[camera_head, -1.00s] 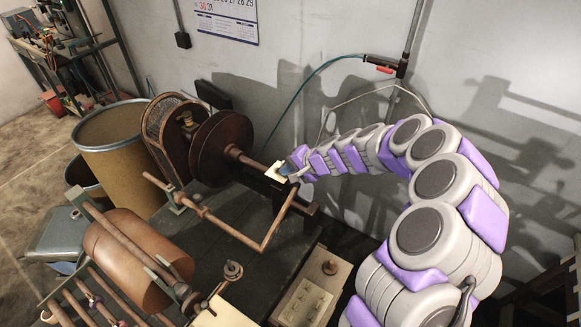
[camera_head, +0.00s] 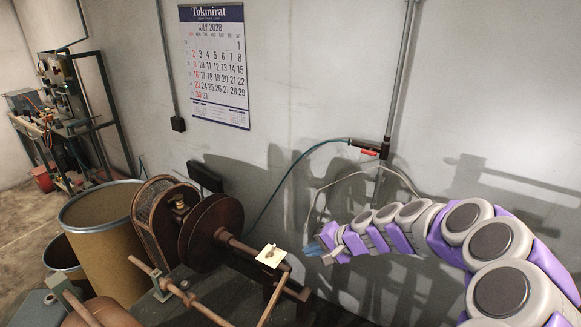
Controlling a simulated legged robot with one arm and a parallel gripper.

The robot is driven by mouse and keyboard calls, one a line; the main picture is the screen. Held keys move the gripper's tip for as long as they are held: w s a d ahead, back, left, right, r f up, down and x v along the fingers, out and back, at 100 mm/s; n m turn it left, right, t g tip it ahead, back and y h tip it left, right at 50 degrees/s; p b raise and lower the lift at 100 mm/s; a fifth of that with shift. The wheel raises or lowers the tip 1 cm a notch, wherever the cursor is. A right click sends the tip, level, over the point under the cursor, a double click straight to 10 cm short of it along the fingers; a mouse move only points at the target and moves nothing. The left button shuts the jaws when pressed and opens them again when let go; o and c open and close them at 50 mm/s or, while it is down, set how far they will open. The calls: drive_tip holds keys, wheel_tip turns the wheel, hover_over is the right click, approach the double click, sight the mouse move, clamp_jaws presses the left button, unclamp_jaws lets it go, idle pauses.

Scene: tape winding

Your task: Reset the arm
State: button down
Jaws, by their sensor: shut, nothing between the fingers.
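My arm reaches in from the right side of the head view, in grey and purple segments. My gripper (camera_head: 318,252) is at its left end, with small blue-grey fingers. It is shut and empty. It hangs to the right of a small cream plate with a knob (camera_head: 271,256), apart from it. The plate sits at the end of the winding machine's shaft (camera_head: 238,245), beside the rusty flywheel (camera_head: 211,231).
A large tan drum (camera_head: 98,222) stands at the left. A bent metal rod (camera_head: 200,305) crosses the front. The grey wall (camera_head: 330,80) behind carries a calendar (camera_head: 214,65), a pipe and a hose with a red valve (camera_head: 369,152). The space above my arm is clear.

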drive_tip(key=s+a+r+n+g+h+b, duration=0.1)
drive_tip(key=s+a+r+n+g, duration=0.15)
drive_tip(key=s, duration=0.75)
drive_tip(key=s+a+r+n+g+h, duration=0.1)
drive_tip(key=s+a+r+n+g, duration=0.15)
drive_tip(key=s, duration=0.65)
drive_tip(key=s+d+h, duration=0.2)
drive_tip(key=s+d, duration=0.2)
drive_tip(key=s, duration=0.3)
drive_tip(key=s+d+n+g+h+b, duration=0.1)
drive_tip(key=s+d+h, duration=0.1)
drive_tip(key=s+d, duration=0.2)
drive_tip(key=s+d+f+g+h, duration=0.1)
drive_tip(key=s+d, duration=0.3)
drive_tip(key=s, duration=0.7)
drive_tip(key=shift+n+h+b, duration=0.3)
drive_tip(key=shift+h+b, duration=0.1)
drive_tip(key=shift+a, duration=0.1)
